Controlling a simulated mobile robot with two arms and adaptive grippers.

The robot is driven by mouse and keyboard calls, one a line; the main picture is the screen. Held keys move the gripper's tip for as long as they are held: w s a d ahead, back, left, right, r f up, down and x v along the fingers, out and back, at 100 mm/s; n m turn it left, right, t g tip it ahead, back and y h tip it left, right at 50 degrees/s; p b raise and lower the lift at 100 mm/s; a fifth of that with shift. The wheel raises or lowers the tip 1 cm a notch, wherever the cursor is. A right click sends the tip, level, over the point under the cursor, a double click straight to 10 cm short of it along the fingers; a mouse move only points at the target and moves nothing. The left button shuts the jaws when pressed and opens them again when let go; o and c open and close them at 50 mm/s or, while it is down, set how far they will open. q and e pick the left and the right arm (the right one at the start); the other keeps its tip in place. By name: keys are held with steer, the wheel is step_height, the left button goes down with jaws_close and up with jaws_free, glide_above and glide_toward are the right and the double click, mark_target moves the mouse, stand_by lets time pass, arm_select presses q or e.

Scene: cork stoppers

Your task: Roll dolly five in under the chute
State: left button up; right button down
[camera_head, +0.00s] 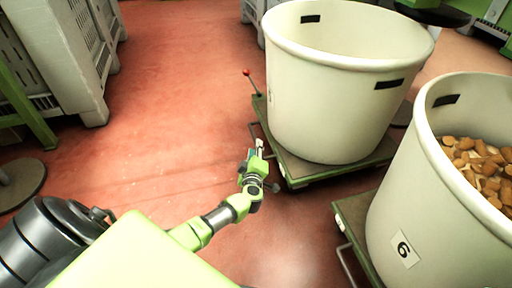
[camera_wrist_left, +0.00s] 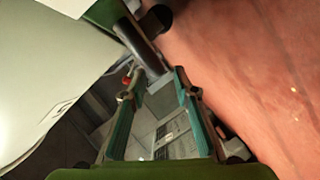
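A large empty cream tub (camera_head: 335,95) stands on a green dolly (camera_head: 345,172) right of centre in the head view; no clear number is readable on it there. A thin bar handle (camera_head: 262,137) and a red-knobbed lever (camera_head: 252,82) are on the dolly's left side. My left gripper (camera_head: 259,148) is beside that handle, low over the floor. In the left wrist view its green-padded fingers (camera_wrist_left: 158,75) are apart. A dark bar (camera_wrist_left: 142,46) shows at or just beyond their tips; contact is unclear. My right gripper is out of view.
A second tub (camera_head: 425,225), marked 6 and holding brown corks, stands on another dolly (camera_head: 352,215) close at right. Grey crates (camera_head: 60,50) stand upper left. Green machinery (camera_head: 495,15) is at the far upper right. The red floor (camera_head: 180,110) left of the first dolly is clear.

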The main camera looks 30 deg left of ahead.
arm_select(q)
steer(key=b+x, duration=0.2)
steer(key=x, duration=0.2)
steer(key=shift+w+f+b, duration=0.1)
steer(key=shift+f+b, duration=0.15)
steer(key=shift+b, duration=0.05)
steer(key=shift+b+x, duration=0.45)
steer(key=shift+x, duration=0.4)
steer(key=shift+r, duration=0.25)
jaws_close()
